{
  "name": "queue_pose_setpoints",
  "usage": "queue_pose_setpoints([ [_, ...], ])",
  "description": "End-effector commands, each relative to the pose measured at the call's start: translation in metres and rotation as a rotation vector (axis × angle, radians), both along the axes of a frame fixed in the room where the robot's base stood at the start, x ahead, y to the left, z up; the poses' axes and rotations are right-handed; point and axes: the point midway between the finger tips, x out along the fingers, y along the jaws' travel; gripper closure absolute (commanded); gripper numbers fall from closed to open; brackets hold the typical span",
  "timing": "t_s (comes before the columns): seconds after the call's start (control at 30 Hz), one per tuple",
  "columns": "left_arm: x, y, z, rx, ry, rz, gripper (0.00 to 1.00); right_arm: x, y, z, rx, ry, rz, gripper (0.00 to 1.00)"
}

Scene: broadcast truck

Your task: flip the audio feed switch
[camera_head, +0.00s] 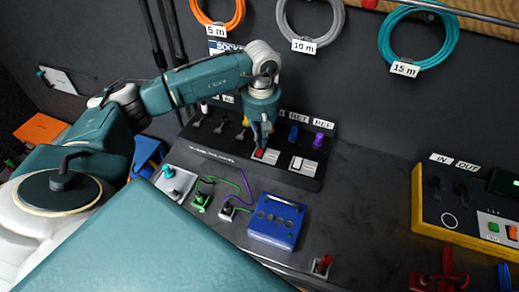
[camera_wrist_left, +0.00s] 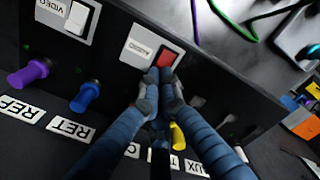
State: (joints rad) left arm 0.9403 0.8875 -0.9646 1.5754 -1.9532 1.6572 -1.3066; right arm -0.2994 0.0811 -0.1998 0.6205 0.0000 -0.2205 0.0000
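The audio feed switch (camera_wrist_left: 170,57) is a red rocker on a white plate marked AUDIO (camera_wrist_left: 139,48), set in the black panel (camera_wrist_left: 200,70). In the head view the audio switch (camera_head: 259,154) sits on the panel's front part, just below my left gripper (camera_head: 262,143). In the wrist view the left gripper (camera_wrist_left: 159,79) has its blue fingertips together, with nothing seen between them. The tips are at the edge of the red rocker and partly cover it; I cannot tell whether they press on it. My right gripper is not in view.
A white VIDEO switch (camera_wrist_left: 79,17) sits beside the audio one. Blue (camera_wrist_left: 85,97), purple (camera_wrist_left: 29,74) and yellow (camera_wrist_left: 178,137) plugs stand in the panel. A blue box (camera_head: 277,221) with small cables is in front. A yellow-edged IN/OUT unit (camera_head: 466,213) stands at right.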

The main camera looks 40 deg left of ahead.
Motion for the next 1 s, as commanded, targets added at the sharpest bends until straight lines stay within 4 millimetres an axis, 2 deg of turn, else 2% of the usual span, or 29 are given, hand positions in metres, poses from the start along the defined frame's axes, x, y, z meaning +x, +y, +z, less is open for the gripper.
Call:
queue_pose_setpoints([
  [0.73,0.000,0.000,-0.012,0.000,0.001,0.000,1.00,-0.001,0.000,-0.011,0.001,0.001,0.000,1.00],
  [1.0,0.000,0.000,-0.002,0.000,0.000,0.000,1.00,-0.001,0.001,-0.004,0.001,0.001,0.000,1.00],
])
